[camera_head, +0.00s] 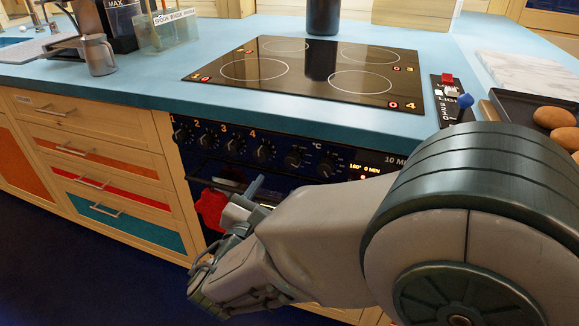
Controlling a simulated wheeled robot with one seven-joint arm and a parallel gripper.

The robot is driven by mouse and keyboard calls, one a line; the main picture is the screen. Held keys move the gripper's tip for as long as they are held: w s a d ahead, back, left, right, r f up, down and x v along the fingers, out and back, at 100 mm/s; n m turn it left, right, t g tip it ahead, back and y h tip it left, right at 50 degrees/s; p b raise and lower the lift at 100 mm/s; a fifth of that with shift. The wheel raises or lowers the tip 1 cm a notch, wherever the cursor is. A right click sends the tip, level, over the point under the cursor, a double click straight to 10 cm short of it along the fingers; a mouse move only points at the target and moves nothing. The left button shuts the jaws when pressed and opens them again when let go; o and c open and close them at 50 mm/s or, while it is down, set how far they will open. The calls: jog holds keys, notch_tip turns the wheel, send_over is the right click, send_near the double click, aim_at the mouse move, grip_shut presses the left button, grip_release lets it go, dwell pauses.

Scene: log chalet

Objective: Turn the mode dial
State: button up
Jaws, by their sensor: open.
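The black oven front carries a row of dark round knobs below the hob. The first several are numbered 1 to 4. Right of them are two more dials: a left one (293,160) and a right one (327,167) under a °C mark. The left one may be the mode dial, but I cannot read a label for it. My gripper (246,197) is in front of the oven, below the knob row and left of these two dials. It is open, appears empty and is apart from the dials. My forearm hides part of the oven door.
A red cloth or mitt (210,208) hangs at the oven front beside my gripper. Above is the blue counter (150,90) with the black hob (310,73). A switch panel (450,100) and a dark tray (515,106) of brown round items are at right.

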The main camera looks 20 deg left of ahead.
aim_at(291, 163)
jog(key=w, duration=0.3)
jog(key=w+b, duration=0.1)
jog(key=w, duration=0.5)
jog(key=shift+w+d, duration=0.25)
jog(key=shift+d, duration=0.15)
jog(key=c, duration=1)
